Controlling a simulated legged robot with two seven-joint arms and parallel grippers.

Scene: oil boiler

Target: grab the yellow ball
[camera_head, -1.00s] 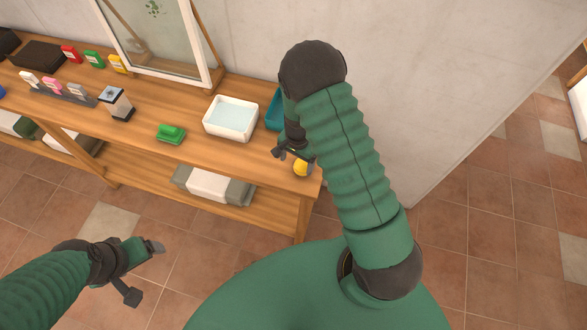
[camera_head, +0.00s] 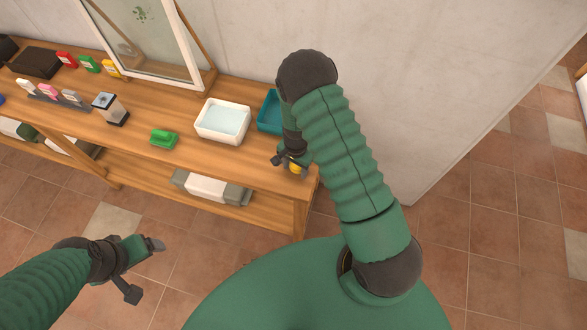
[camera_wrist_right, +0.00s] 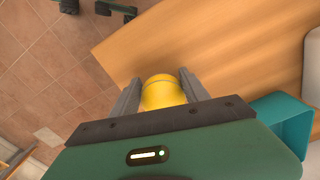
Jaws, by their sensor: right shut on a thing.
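The yellow ball (camera_wrist_right: 161,92) sits between the two fingers of my right gripper (camera_wrist_right: 160,97) in the right wrist view, with a thin band around it. In the head view only part of the yellow ball (camera_head: 295,168) shows at my right gripper (camera_head: 287,162), near the right end of the wooden table (camera_head: 240,160). The right gripper is shut on the ball. Whether the ball still touches the tabletop is hard to tell. My left gripper (camera_head: 143,267) is open and empty, over the tiled floor at the lower left.
A white basin (camera_head: 223,137) and a teal bin (camera_head: 270,124) stand near the right gripper. A wall is behind.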

